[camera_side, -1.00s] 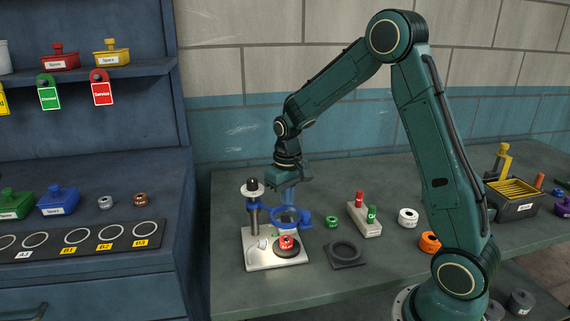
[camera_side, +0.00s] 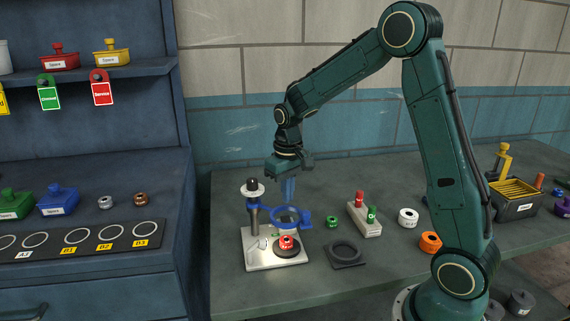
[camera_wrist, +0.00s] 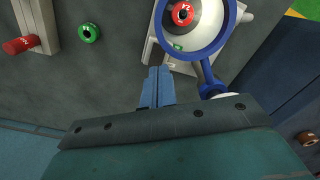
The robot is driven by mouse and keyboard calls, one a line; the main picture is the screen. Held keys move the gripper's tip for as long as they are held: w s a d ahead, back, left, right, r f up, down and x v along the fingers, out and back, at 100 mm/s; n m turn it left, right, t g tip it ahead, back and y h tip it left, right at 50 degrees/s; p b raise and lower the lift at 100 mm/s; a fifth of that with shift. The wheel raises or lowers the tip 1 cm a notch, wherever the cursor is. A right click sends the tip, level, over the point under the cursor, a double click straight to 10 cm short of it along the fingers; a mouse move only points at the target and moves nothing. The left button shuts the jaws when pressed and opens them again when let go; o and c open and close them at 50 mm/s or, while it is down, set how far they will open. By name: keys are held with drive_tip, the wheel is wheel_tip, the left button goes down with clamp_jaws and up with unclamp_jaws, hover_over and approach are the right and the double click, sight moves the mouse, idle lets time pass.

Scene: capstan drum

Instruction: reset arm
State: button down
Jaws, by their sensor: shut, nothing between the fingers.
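My gripper (camera_side: 288,199) hangs pointing down above the workbench, behind the fixture with the blue ring. Its two blue fingers are together with nothing between them, as the wrist view also shows (camera_wrist: 158,72). The fixture has a pale base plate (camera_side: 262,262), a post with a white disc (camera_side: 252,188) on top, and a blue ring (camera_side: 285,217) held out sideways. A red drum (camera_side: 287,243) sits on a dark round seat on the plate, below the ring. In the wrist view the drum (camera_wrist: 183,14) shows through the ring (camera_wrist: 190,50).
A green ring (camera_side: 332,221), a pale block with red and green pegs (camera_side: 366,222), a white ring (camera_side: 408,217), an orange ring (camera_side: 430,242) and a dark square holder (camera_side: 345,253) lie to the right. A blue cabinet (camera_side: 90,170) stands at the left. The front bench is clear.

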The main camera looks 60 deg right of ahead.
drive_tip(key=shift+n+t, duration=0.3)
drive_tip(key=shift+t, duration=0.2)
drive_tip(key=s+a+r, duration=0.1)
drive_tip(key=r, duration=0.1)
drive_tip(key=s+a+r, duration=0.1)
drive_tip(key=r, duration=0.1)
drive_tip(key=s+a+r, duration=0.1)
drive_tip(key=r, duration=0.1)
drive_tip(key=shift+s, duration=0.25)
drive_tip(key=s+a+r+n+t, duration=0.1)
drive_tip(key=s+a+r, duration=0.3)
drive_tip(key=s, duration=0.5)
drive_tip(key=s+a+r+n+t, duration=0.1)
drive_tip(key=s+a+r+t, duration=0.2)
drive_tip(key=s, duration=0.7)
drive_tip(key=shift+a+r, duration=0.45)
